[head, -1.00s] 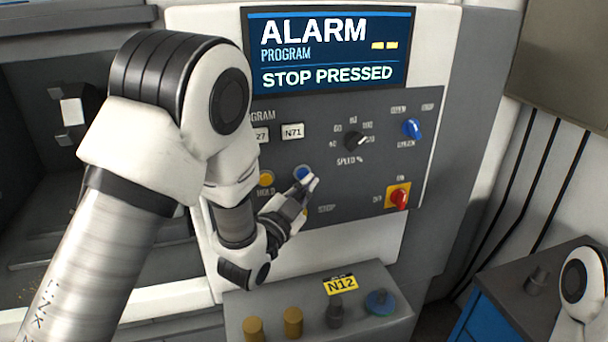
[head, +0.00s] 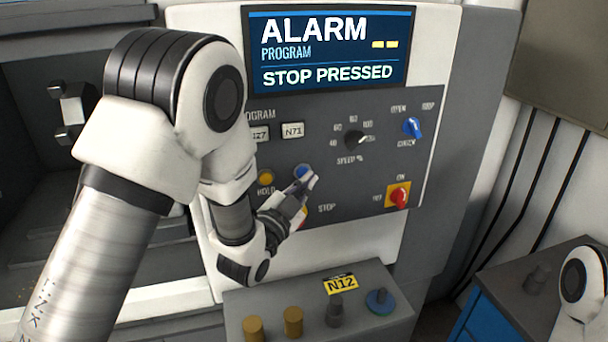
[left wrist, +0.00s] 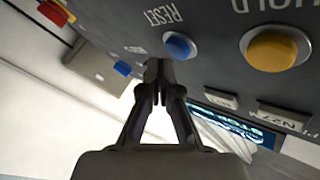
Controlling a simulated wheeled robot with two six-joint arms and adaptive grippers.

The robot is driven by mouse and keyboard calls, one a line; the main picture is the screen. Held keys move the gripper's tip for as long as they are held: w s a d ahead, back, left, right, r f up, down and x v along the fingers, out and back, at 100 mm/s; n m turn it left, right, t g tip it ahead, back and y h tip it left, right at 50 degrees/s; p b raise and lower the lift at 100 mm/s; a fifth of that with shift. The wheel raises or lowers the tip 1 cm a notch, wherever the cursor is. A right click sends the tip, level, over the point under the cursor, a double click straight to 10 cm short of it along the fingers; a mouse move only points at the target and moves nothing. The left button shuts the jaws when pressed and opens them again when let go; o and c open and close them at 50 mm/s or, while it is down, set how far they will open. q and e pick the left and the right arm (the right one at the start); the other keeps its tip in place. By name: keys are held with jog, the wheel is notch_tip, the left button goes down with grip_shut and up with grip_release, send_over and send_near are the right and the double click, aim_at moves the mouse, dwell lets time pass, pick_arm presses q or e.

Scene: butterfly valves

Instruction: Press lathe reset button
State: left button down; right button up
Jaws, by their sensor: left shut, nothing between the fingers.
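The blue reset button (head: 302,171) is on the dark control panel (head: 370,110), partly covered by my gripper in the head view. In the left wrist view the blue button (left wrist: 179,46) shows whole, under the label RESET. My left gripper (head: 311,181) is shut and empty. Its tips are close to the reset button in the head view. In the left wrist view the fingertips (left wrist: 158,66) appear just below and left of the button; I cannot tell whether they touch the panel. My right gripper is not in view.
A yellow HOLD button (head: 265,178) is left of the reset button. The screen (head: 330,50) reads ALARM and STOP PRESSED. A speed dial (head: 355,140), a blue knob (head: 412,127) and a red switch (head: 399,197) are to the right. A grey ledge (head: 270,300) with tooling stands below.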

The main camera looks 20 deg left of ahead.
pick_arm(q)
jog(key=shift+w+a, duration=0.2)
jog(key=shift+w+a, duration=0.2)
jog(key=shift+w, duration=0.15)
dwell(0.7)
jog(key=shift+s+d+b, duration=0.45)
jog(key=shift+s, duration=0.3)
jog(key=s+d, duration=0.1)
jog(key=s, duration=0.1)
jog(key=s+d+b, duration=0.1)
jog(key=s, duration=0.1)
jog(key=shift+d, duration=0.4)
dwell(1.1)
